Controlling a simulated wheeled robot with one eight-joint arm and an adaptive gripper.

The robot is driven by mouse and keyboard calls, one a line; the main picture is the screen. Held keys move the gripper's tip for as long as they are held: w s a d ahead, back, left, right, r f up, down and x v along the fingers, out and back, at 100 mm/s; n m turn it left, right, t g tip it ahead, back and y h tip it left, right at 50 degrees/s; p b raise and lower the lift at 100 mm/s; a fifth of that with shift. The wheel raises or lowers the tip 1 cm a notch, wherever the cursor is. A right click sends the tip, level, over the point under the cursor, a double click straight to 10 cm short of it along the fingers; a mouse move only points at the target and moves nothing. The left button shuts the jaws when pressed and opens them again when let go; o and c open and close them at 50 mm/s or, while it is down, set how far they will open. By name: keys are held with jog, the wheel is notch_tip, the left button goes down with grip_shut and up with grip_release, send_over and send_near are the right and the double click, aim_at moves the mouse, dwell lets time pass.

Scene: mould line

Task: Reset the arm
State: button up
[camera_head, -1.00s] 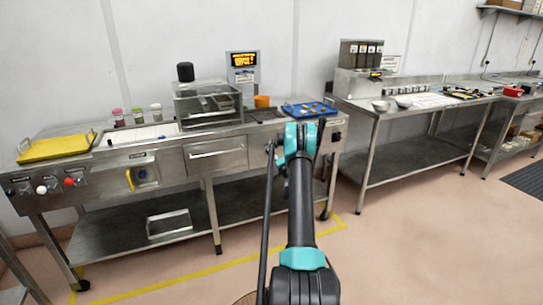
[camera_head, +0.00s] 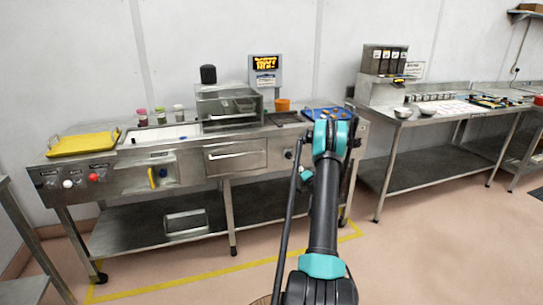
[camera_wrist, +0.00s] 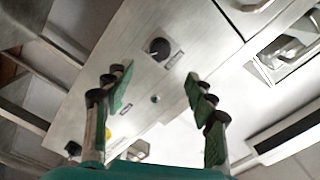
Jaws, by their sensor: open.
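My gripper shows in the wrist view (camera_wrist: 155,95) with its two green-padded fingers apart and nothing between them. Beyond the fingers is the steel front panel (camera_wrist: 135,60) of the mould line, with a black knob (camera_wrist: 158,48) and a small round button. In the head view my arm (camera_head: 323,210) reaches forward from the bottom toward the right end of the steel mould line (camera_head: 235,158). The arm's teal joint (camera_head: 333,137) overlaps the area below the blue tray (camera_head: 325,113). The gripper itself is hidden behind the arm there.
A yellow tray (camera_head: 83,144) lies at the line's left end. An orange cup (camera_head: 283,105) stands near a clear-sided box (camera_head: 228,105). A second steel table (camera_head: 440,155) with bowls stands at the right. The floor (camera_head: 430,265) at the lower right is clear.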

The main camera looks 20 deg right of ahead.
jog(key=shift+a+r, duration=0.1)
jog(key=s+a+r+n+g+y, duration=0.25)
jog(key=s+a+r, duration=0.2)
jog(key=a, duration=0.35)
jog(key=s+a+r+n+g+y, duration=0.1)
jog(key=s+a+r+n+g, duration=0.2)
jog(key=s+a, duration=0.45)
jog(key=s+a+r+n+g+y, duration=0.1)
jog(key=s+a+r+n+g, duration=0.3)
jog(key=a, duration=0.6)
jog(key=s+a+f+n+g+h, duration=0.1)
jog(key=s+f+g+h, duration=0.1)
jog(key=s, duration=1.6)
jog(key=s+a+f+n+g+h, duration=0.1)
jog(key=s+a+f+g+h, duration=0.1)
jog(key=s, duration=1.7)
jog(key=shift+s+a+f+h, duration=0.15)
jog(key=shift+f+h, duration=0.1)
jog(key=shift+h, duration=0.3)
